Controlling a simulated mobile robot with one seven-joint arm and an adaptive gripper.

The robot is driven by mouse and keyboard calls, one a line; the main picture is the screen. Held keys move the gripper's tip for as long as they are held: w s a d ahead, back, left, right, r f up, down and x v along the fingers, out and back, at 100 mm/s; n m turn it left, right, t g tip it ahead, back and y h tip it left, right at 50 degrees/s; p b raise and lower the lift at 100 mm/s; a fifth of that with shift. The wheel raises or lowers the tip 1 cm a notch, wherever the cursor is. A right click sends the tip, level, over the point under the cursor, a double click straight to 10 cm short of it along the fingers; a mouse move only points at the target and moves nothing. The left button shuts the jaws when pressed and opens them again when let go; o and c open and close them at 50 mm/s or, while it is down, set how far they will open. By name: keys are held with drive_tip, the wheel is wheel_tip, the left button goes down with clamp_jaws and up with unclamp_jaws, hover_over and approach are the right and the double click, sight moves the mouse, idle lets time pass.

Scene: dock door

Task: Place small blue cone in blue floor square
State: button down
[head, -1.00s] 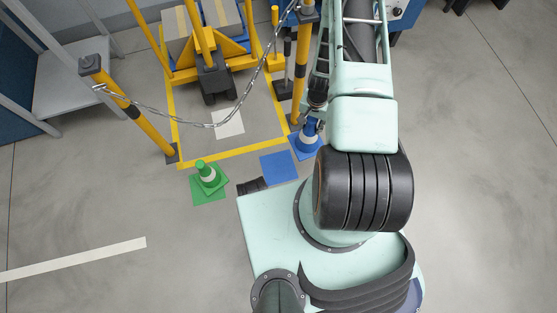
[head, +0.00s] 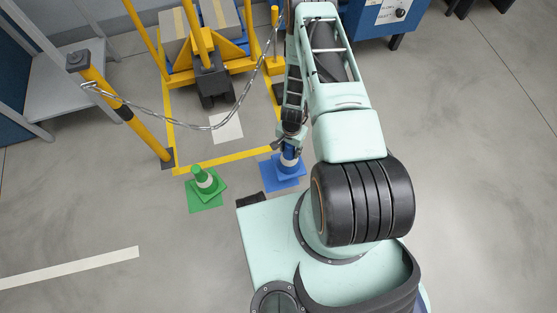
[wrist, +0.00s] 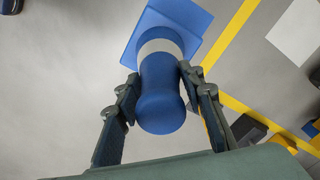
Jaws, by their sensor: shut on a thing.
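The small blue cone (head: 285,169) has a white band and a square blue base. My gripper (head: 291,145) is around its upper part from above, and the cone looks upright. In the wrist view my gripper (wrist: 158,76) has one finger on each side of the cone (wrist: 161,95), shut on it.
A green cone (head: 204,179) stands on a green floor square (head: 205,203) to the left. A chain (head: 150,120) hangs from a yellow post (head: 130,115). Yellow floor tape (head: 225,158) runs behind the squares, with a yellow cart (head: 235,52) beyond.

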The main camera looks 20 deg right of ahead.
drive_tip(key=b, duration=0.2)
hover_over(279, 162)
wheel_tip(279, 162, down, 5)
drive_tip(key=shift+s+f, duration=0.1)
drive_tip(key=shift+f, duration=0.05)
drive_tip(key=shift+a+f+b, duration=0.15)
drive_tip(key=shift+f+b, duration=0.15)
drive_tip(key=shift+f, duration=1.35)
drive_tip(key=shift+f, duration=0.2)
drive_tip(key=c, duration=1.3)
unclamp_jaws()
drive_tip(key=shift+r, duration=0.1)
drive_tip(key=shift+o, duration=0.2)
drive_tip(key=shift+r, duration=0.1)
wheel_tip(279, 162, up, 12)
drive_tip(key=p, duration=0.3)
drive_tip(key=shift+p, duration=0.35)
